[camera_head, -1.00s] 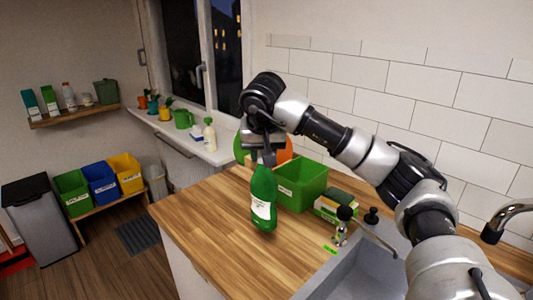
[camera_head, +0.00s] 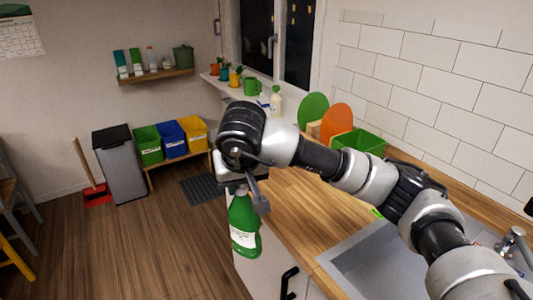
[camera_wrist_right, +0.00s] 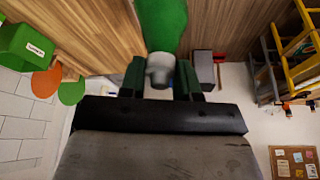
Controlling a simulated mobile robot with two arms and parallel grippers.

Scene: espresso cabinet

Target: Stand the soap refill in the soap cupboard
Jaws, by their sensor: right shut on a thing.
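The soap refill appears to be the green bottle with a white label (camera_head: 243,222), hanging roughly upright just off the counter's left edge. My right gripper (camera_head: 246,186) is shut on its top end. In the right wrist view the fingers (camera_wrist_right: 160,78) close on either side of the bottle's pale neck, with the green body (camera_wrist_right: 163,22) beyond. A white cabinet front with a black handle (camera_head: 288,283) shows under the counter; I cannot tell whether it is the soap cupboard. Its door looks shut. My left gripper is not in view.
The wooden counter (camera_head: 300,207) has a grey sink (camera_head: 375,265) and a green box (camera_head: 360,141). A windowsill with plants and a pump bottle (camera_head: 276,102) lies behind. Coloured bins (camera_head: 185,138) and a grey bin (camera_head: 120,170) stand left. The floor in front (camera_head: 150,245) is clear.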

